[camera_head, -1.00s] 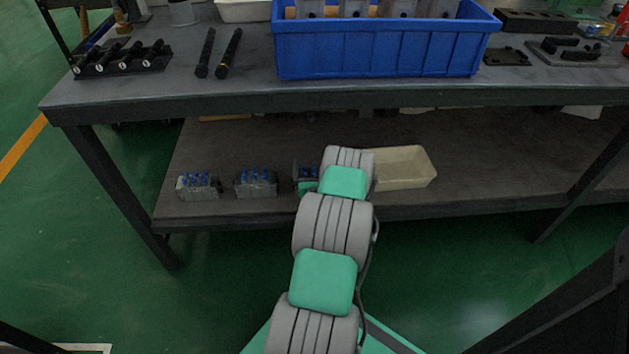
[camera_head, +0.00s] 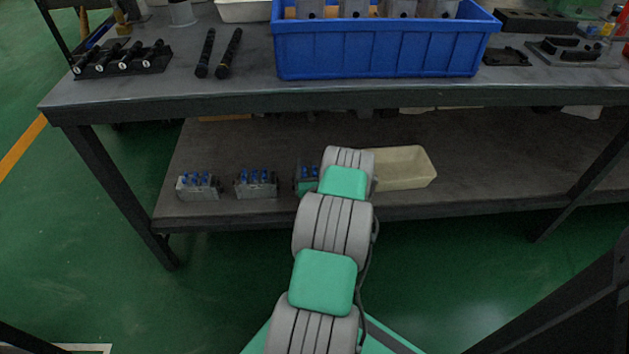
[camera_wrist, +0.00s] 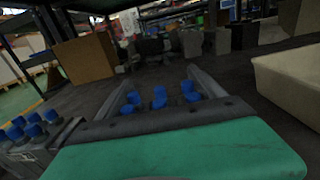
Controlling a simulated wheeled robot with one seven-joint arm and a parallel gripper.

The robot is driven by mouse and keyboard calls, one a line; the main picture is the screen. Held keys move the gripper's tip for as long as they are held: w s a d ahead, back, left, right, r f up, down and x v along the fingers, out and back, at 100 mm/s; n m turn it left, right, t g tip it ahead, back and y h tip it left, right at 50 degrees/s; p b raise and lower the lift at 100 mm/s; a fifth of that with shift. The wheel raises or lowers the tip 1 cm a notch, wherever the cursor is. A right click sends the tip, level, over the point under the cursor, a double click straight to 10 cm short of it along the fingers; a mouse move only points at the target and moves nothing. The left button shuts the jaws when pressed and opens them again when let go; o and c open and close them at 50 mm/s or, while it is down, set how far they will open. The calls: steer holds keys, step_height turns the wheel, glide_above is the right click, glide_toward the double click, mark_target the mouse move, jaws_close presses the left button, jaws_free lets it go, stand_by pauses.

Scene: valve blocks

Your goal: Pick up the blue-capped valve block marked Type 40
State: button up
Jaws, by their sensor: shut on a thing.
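My gripper (camera_wrist: 162,86) is shut on a valve block with blue caps (camera_wrist: 160,98), its two grey fingers on either side of the caps. The block's body is mostly hidden behind my gripper in the wrist view. In the head view the same block (camera_head: 307,171) shows at the lower shelf, partly covered by my arm. I cannot tell whether it touches the shelf. Two more blue-capped blocks, one at the far left (camera_head: 198,186) and one in the middle (camera_head: 256,184), stand left of it. No type marking is readable.
A cream tray (camera_head: 405,168) lies on the lower shelf (camera_head: 490,165), just right of my arm. The tabletop above carries a blue bin (camera_head: 385,52). A brown box (camera_wrist: 86,57) stands farther back in the wrist view. The shelf right of the tray is clear.

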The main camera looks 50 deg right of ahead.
steer(key=shift+c, duration=1.4)
steer(key=shift+d+r, duration=0.1)
steer(key=shift+r, duration=0.1)
steer(key=shift+c, duration=0.5)
